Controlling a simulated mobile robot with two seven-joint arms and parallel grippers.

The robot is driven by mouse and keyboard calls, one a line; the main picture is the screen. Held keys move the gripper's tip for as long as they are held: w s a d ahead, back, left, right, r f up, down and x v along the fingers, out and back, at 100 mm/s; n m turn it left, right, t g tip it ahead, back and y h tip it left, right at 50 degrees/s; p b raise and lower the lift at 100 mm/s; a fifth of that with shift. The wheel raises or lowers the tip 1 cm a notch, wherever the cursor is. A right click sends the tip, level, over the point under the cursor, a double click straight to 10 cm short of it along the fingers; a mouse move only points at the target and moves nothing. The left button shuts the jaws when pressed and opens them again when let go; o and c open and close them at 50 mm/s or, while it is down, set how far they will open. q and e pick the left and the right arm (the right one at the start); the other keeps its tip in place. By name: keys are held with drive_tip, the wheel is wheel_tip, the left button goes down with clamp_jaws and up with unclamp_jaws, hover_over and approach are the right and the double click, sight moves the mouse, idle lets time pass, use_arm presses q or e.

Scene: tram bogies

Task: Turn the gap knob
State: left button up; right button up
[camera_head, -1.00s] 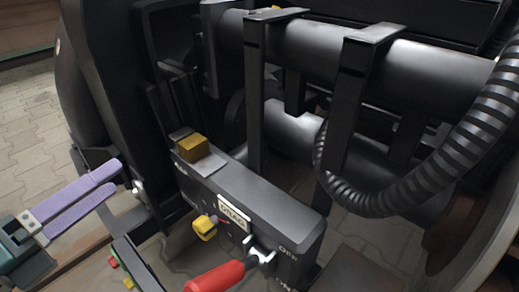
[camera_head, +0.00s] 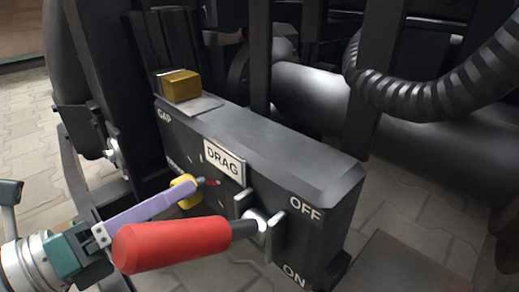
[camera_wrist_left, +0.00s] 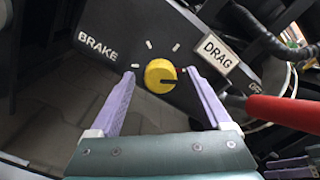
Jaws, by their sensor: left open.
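In the head view one finger of the left gripper (camera_head: 170,198) reaches the knob; the other is hidden. Lilac parts in the wrist view's lower right corner look like my right gripper (camera_wrist_left: 290,168).
A red-handled lever (camera_head: 170,243) sticks out close in front of my left gripper, beside OFF and ON labels. A DRAG plate (camera_head: 223,161) is up and right of the knob. A brass block (camera_head: 181,86) sits on the box. A ribbed hose (camera_head: 440,80) hangs at right.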

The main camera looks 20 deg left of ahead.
sight(201, 183)
use_arm(q)
drive_tip(key=shift+x, duration=1.25)
clamp_jaws()
